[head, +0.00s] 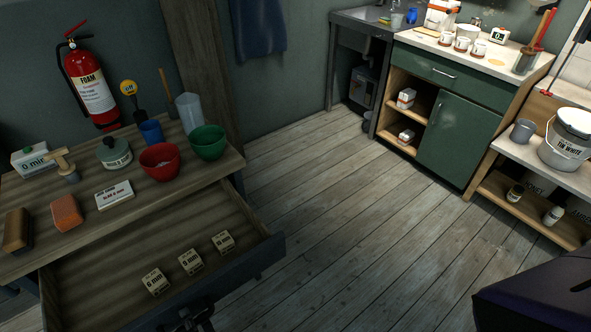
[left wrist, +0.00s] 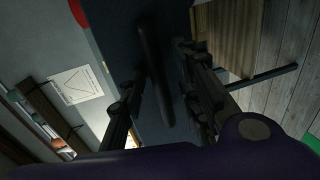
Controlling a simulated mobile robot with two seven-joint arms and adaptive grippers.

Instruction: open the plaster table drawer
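The plaster table (head: 110,215) stands at the left in the head view. Its wooden drawer (head: 95,275) is pulled far out, and its inside shows. Three small labelled boxes lie in it: one box (head: 156,281), a second (head: 190,261) and a third (head: 222,241). My left gripper (head: 190,318) is at the drawer's dark front, at the bottom edge of the view. In the left wrist view the dark bar handle (left wrist: 153,70) lies between the spread fingers of my left gripper (left wrist: 160,100), with gaps visible beside it. My right gripper is not seen.
On the tabletop stand a red bowl (head: 160,161), a green bowl (head: 208,142), a blue cup (head: 151,132), a sponge (head: 66,212) and other tools. A green cabinet (head: 458,140) stands at the back right. The plank floor (head: 330,210) between is clear.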

